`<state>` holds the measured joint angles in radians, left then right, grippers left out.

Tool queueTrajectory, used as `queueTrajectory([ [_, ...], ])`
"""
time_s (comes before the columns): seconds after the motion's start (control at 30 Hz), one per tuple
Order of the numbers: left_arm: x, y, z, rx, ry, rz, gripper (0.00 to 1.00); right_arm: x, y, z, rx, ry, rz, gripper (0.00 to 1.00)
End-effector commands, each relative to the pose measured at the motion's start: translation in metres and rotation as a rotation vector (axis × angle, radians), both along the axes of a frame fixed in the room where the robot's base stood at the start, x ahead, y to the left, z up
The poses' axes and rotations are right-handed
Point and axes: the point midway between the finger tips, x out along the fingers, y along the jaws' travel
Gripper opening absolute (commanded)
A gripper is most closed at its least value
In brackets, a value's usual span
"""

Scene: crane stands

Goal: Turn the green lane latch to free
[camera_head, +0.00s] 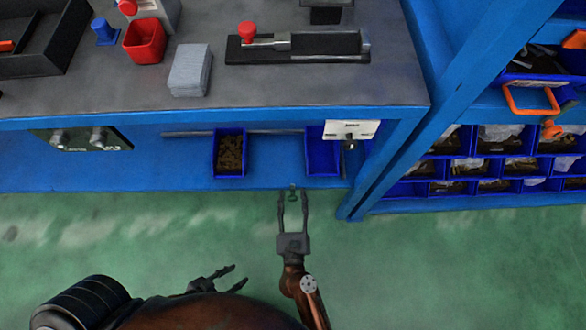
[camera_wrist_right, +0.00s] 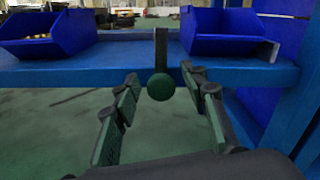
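The green lane latch shows in the right wrist view as a round green knob (camera_wrist_right: 160,87) below a short dark upright stem, at the front edge of the blue shelf. In the head view the latch (camera_head: 292,193) is small at the shelf's front edge. My right gripper (camera_head: 292,197) is open, its two fingers pointing at the shelf. In the right wrist view the right gripper's fingers (camera_wrist_right: 162,88) stand on either side of the knob, apart from it. My left gripper (camera_head: 228,277) is open and empty over the floor at the lower left.
On the lower shelf (camera_head: 180,178) stand a blue bin with brown parts (camera_head: 229,152) and another blue bin (camera_head: 322,152), one on each side of the latch. A white label plate (camera_head: 351,130) is at the right. A blue upright (camera_head: 385,165) rises right of the right gripper. The green floor in front is clear.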

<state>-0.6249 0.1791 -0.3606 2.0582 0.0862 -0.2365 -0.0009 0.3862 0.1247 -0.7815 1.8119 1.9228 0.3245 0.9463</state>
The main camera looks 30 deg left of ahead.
Motion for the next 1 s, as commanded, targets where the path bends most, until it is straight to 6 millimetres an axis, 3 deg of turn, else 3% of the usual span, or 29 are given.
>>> queueTrajectory([
  [0.13,0.0,-0.0001,0.0002,0.0,0.0,0.0,0.4,-0.0002,-0.0001,0.0002,0.0,0.0,0.0,0.39],
  [0.7,0.0001,-0.0004,0.0001,0.0,0.0,0.0,0.4,-0.0006,-0.0001,-0.0002,0.0,0.0,0.001,0.0],
  [1.0,-0.0012,-0.0002,0.0023,0.002,0.019,-0.003,0.4,-0.0007,0.0002,0.0009,-0.026,-0.017,0.001,0.0],
])
